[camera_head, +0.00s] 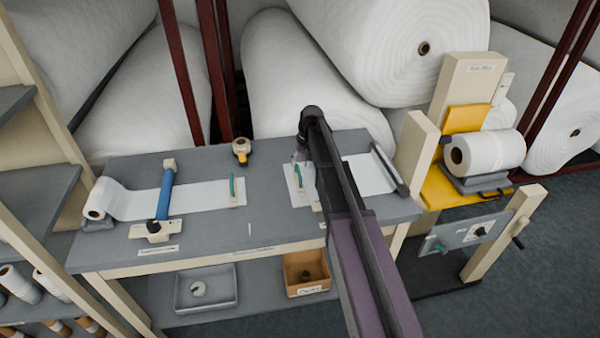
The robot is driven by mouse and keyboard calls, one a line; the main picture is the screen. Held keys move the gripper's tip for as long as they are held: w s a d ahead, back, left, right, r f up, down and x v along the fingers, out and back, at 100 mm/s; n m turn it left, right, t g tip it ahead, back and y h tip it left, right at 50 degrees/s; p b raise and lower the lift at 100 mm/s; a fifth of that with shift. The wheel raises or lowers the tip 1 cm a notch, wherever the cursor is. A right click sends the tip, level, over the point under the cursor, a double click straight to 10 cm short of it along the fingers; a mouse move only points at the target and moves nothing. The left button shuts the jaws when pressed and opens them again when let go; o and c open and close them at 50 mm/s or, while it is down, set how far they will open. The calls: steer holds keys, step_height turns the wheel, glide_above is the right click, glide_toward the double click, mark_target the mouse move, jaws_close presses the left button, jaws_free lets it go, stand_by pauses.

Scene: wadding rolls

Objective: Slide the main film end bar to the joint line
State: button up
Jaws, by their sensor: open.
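Two green-handled end bars are on the table. One (233,188) lies across the free end of the left white film (205,196). The other (298,178) is at the end of the right white film (366,174), partly hidden by my arm. I cannot read which is the main film's. My gripper (299,156) is small in view, open, just above the right bar; contact cannot be told. A short pale mark (250,229) shows on the table between the films; whether it is the joint line cannot be told.
A blue roller (165,193) crosses the left film, near its roll (98,208). A tape dispenser (241,151) stands at the table's back. A dark bar (389,168) lies at the right. The grey table (265,190) is clear between the films. A yellow stand (440,192) holds another roll (490,152).

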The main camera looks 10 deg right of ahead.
steer(key=shift+a+f+b, duration=0.2)
steer(key=shift+f+b, duration=0.6)
steer(key=shift+f, duration=0.3)
jaws_close()
